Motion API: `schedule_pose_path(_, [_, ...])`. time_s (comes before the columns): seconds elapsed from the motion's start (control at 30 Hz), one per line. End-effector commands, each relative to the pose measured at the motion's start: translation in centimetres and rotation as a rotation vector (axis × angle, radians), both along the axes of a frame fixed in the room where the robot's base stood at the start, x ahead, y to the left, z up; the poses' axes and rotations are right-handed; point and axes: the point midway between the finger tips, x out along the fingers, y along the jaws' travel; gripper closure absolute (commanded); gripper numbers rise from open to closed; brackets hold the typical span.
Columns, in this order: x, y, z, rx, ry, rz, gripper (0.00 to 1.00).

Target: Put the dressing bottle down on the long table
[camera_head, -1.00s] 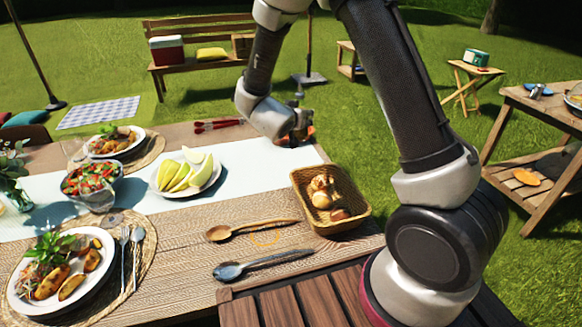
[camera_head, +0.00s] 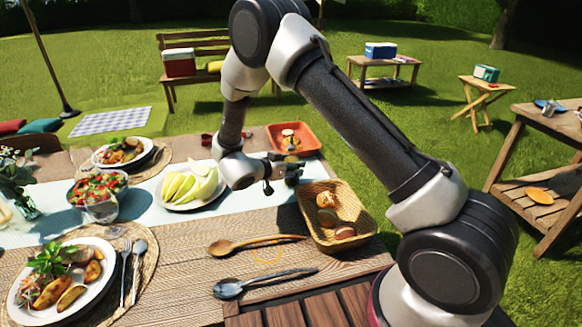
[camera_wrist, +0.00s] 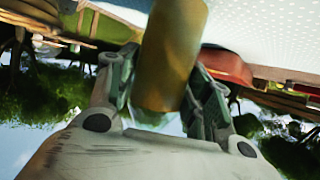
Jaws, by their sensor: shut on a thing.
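The dressing bottle (camera_wrist: 172,55) is a yellow-brown cylinder between my gripper's fingers in the wrist view. My gripper (camera_head: 288,172) is shut on it; it also shows in the wrist view (camera_wrist: 165,100). In the head view the gripper is over the far right part of the long table (camera_head: 185,262), between the melon plate and the bread basket. I cannot clearly make out the bottle there.
A bread basket (camera_head: 314,228) stands at the right edge. A wooden spoon (camera_head: 255,243) and a dark spoon (camera_head: 262,281) lie in front. A melon plate (camera_head: 190,204), salad bowl (camera_head: 75,197) and orange-red tray (camera_head: 306,142) stand farther back.

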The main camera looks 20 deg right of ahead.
Motion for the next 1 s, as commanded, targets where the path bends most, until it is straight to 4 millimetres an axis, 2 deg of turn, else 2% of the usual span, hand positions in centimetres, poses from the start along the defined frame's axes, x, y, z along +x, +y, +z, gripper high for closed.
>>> schedule_pose_path(0.37, [0.0,0.0,-0.5,0.0,-0.002,0.001,0.84])
schedule_pose_path(0.4, [0.0,0.0,-0.5,0.001,-0.001,0.001,0.45])
schedule_pose_path(0.5, [0.0,0.0,-0.5,0.001,-0.001,0.001,0.29])
schedule_pose_path(0.87, [0.0,0.0,-0.2,0.001,-0.002,0.0,0.29])
schedule_pose_path(1.0, [-0.9,1.4,0.4,0.002,-0.001,0.003,0.29])
